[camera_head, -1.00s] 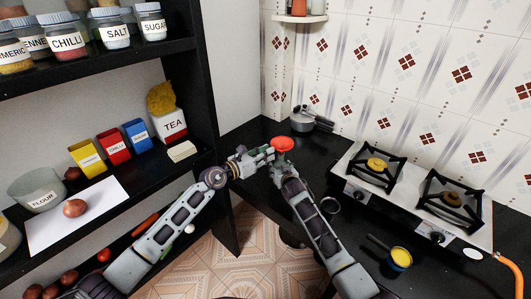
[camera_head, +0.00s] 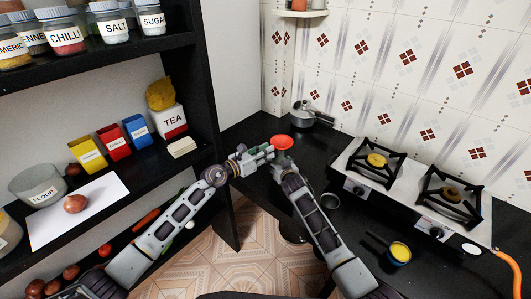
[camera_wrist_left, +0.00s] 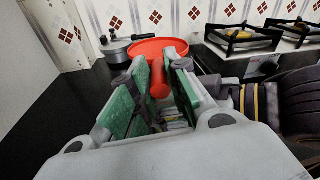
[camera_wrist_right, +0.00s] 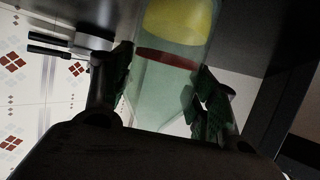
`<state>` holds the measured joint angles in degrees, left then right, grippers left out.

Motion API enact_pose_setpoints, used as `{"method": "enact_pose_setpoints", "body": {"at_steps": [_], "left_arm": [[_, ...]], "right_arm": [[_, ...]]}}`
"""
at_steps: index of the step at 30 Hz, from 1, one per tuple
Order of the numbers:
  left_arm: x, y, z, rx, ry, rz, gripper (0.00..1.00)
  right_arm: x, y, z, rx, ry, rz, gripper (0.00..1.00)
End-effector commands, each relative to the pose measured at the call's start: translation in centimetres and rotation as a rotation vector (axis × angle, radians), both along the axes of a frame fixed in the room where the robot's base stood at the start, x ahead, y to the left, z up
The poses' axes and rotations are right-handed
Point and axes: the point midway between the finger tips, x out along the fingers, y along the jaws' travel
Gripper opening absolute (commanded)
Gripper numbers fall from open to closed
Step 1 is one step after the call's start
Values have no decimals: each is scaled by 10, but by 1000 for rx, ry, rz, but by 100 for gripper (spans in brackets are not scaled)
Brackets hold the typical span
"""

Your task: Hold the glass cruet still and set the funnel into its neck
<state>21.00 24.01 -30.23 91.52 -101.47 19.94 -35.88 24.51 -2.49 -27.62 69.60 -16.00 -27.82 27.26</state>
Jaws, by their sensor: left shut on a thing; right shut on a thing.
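The red funnel (camera_head: 282,142) is at the centre of the head view, wide mouth up. In the left wrist view its bowl (camera_wrist_left: 158,47) and stem (camera_wrist_left: 158,85) show between the green pads of my left gripper (camera_wrist_left: 160,68), which is shut on it. My right gripper (camera_head: 279,167) is just below the funnel in the head view. The right wrist view shows the clear glass cruet (camera_wrist_right: 160,95), with yellow contents and a red band, between its fingers, which are shut on it. The cruet is hidden in the head view. I cannot tell whether the stem is inside the neck.
A lidded metal pot (camera_head: 312,114) stands behind on the black counter (camera_head: 250,132). The black shelf (camera_head: 205,120) is close on the left.

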Motion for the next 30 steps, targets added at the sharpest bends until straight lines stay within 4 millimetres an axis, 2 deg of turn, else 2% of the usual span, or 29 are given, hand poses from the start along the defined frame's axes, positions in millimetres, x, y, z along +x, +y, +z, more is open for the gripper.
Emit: {"method": "enact_pose_setpoints", "body": {"at_steps": [24, 25, 30], "left_arm": [[0, 0, -5, 0, 0, 0, 0], [0, 0, -5, 0, 0, 0, 21], [0, 0, -5, 0, 0, 0, 42]], "right_arm": [[0, 0, 0, 0, 0, 0, 28], [0, 0, 0, 0, 0, 0, 28], [0, 0, 0, 0, 0, 0, 28]]}}
